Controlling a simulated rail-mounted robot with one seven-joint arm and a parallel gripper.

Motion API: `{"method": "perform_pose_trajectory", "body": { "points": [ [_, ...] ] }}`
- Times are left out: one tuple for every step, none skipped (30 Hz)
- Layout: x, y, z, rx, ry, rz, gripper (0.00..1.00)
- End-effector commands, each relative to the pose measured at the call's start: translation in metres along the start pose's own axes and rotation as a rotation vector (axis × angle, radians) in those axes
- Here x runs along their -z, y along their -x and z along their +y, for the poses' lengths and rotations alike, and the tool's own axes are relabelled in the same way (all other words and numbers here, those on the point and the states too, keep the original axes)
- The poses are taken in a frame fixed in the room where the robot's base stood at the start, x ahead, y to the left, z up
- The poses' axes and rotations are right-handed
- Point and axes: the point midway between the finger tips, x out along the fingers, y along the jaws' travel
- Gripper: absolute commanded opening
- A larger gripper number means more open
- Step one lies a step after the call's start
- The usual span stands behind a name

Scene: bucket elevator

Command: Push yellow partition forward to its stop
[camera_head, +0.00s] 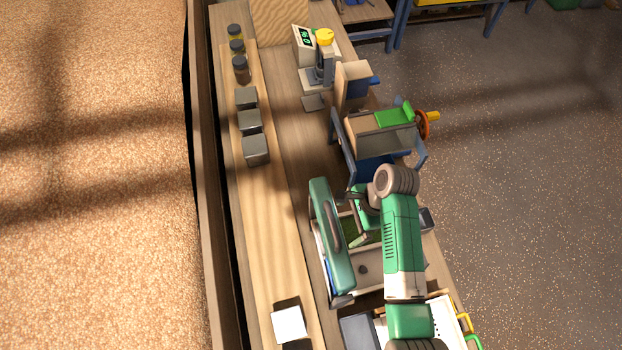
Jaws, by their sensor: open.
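No yellow partition can be clearly made out in the head view. My green and white arm reaches up from the lower right, and its wrist bends down over a light open-topped box (375,268) on the bench. My gripper (359,239) is small in the picture, partly hidden by the wrist, and over the box's dark green inside. It is open, and nothing shows between its fingers. Whether it touches the box cannot be told. A raised green cover (331,235) with a dark handle stands along the box's left side.
Beyond the box stands a blue-framed machine (375,165) with a green top piece and an orange wheel (422,124). Dark blocks (250,122) and jars (238,50) line the left shelf. A white-topped block (289,323) lies at the bottom. Yellow and green handles (464,322) show lower right.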

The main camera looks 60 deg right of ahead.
Motion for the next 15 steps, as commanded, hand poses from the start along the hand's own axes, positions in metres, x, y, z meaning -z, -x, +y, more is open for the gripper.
{"method": "perform_pose_trajectory", "body": {
  "points": [
    [0.001, 0.000, 0.001, -0.002, -0.004, -0.001, 1.00],
    [0.001, 0.000, 0.001, -0.002, -0.004, -0.001, 1.00],
    [0.000, -0.001, 0.001, -0.002, -0.003, -0.001, 1.00],
    [0.000, -0.003, 0.000, -0.002, -0.002, -0.001, 1.00],
    [0.000, -0.006, 0.000, -0.002, -0.002, -0.001, 1.00],
    [0.000, -0.012, 0.001, -0.004, -0.001, -0.001, 1.00],
    [0.000, -0.017, 0.001, -0.003, -0.001, -0.001, 1.00],
    [0.000, -0.023, 0.001, -0.004, -0.001, -0.001, 1.00],
    [0.000, -0.032, 0.001, -0.004, 0.000, -0.001, 1.00],
    [0.000, -0.038, 0.001, -0.004, 0.001, -0.001, 1.00],
    [0.000, -0.043, 0.000, -0.003, 0.001, -0.001, 1.00],
    [0.000, -0.051, 0.000, -0.002, 0.001, 0.000, 1.00],
    [0.000, -0.056, 0.001, -0.003, 0.001, 0.000, 1.00],
    [0.000, -0.060, 0.000, -0.002, 0.002, 0.000, 1.00],
    [0.000, -0.066, 0.000, -0.001, 0.002, 0.000, 1.00]
  ]
}}
